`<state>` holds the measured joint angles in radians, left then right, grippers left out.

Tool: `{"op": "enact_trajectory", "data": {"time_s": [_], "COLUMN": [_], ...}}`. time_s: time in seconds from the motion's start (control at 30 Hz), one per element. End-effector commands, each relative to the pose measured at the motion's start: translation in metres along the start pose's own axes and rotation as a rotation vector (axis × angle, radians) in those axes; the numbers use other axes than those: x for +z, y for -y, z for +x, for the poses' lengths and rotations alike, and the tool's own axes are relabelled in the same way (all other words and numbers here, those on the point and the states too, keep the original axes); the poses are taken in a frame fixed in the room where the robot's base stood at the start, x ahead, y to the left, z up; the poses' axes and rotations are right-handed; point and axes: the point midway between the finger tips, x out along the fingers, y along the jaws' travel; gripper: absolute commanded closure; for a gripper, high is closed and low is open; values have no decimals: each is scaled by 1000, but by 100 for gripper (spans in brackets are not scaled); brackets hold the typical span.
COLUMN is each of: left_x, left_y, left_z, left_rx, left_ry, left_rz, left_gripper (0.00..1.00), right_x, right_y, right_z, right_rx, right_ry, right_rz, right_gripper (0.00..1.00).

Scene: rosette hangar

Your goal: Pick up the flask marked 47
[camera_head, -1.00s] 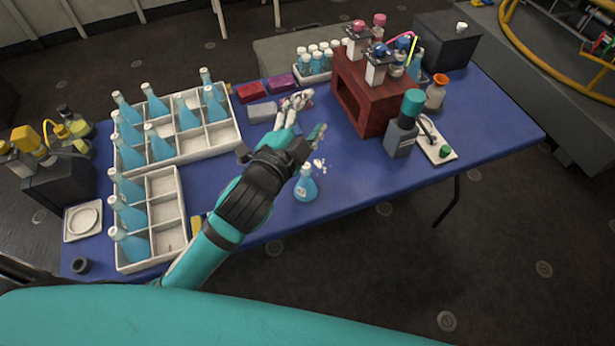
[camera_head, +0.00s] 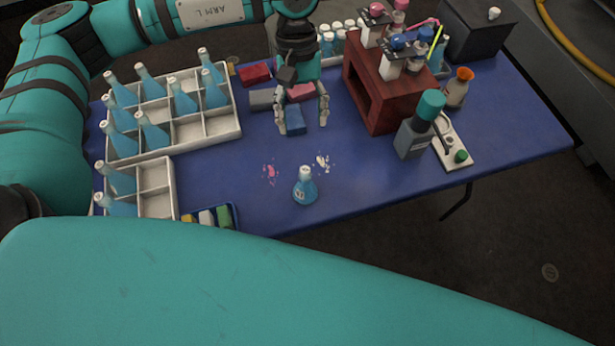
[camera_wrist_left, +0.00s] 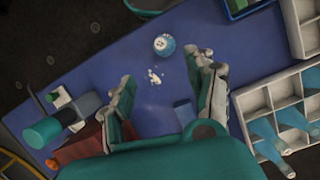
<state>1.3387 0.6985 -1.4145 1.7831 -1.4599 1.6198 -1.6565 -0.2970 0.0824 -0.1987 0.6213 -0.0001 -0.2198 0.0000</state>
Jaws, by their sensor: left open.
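A lone blue flask (camera_head: 305,186) with a white top stands upright on the blue table near its front edge. It has a small pale label whose number I cannot read. It also shows in the left wrist view (camera_wrist_left: 164,46), just beyond the fingertips. My left gripper (camera_head: 302,124) is open behind the flask, its fingers pointing toward it with a gap between. It shows at the bottom of the left wrist view (camera_wrist_left: 168,70). A blue block (camera_head: 295,121) shows between the fingers; I cannot tell whether they touch it. My right gripper is out of view.
White racks (camera_head: 190,131) with several blue flasks stand at left. A small tray of coloured blocks (camera_head: 235,214) is at the front edge. A dark red box stand (camera_head: 376,98) and a grey bottle (camera_head: 412,138) stand at right. Pink and white crumbs (camera_head: 270,172) lie beside the flask.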

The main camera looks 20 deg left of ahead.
Motion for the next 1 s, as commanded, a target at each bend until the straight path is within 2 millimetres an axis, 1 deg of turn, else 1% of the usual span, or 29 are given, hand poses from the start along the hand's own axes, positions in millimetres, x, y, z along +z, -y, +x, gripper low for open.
{"op": "enact_trajectory", "data": {"time_s": [0.07,0.13,0.4,0.53,0.63,0.77,0.87,1.0], "left_x": [-4,-3,-2,-3,-4,-4,-3,-2], "left_y": [6,7,7,8,7,7,6,3], "left_z": [5,15,74,99,111,119,126,147], "left_rx": [-26,-29,-27,-26,-23,-22,-23,-25], "left_ry": [-12,-12,-9,-8,-10,-11,-10,-9], "left_rz": [4,5,4,4,4,5,5,5], "left_gripper": [44,44,44,44,44,44,44,44], "right_x": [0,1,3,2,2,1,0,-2], "right_y": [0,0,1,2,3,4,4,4], "right_z": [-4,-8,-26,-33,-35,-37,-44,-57], "right_rx": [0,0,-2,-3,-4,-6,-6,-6], "right_ry": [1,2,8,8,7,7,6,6], "right_rz": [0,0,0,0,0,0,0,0], "right_gripper": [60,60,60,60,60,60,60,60]}}
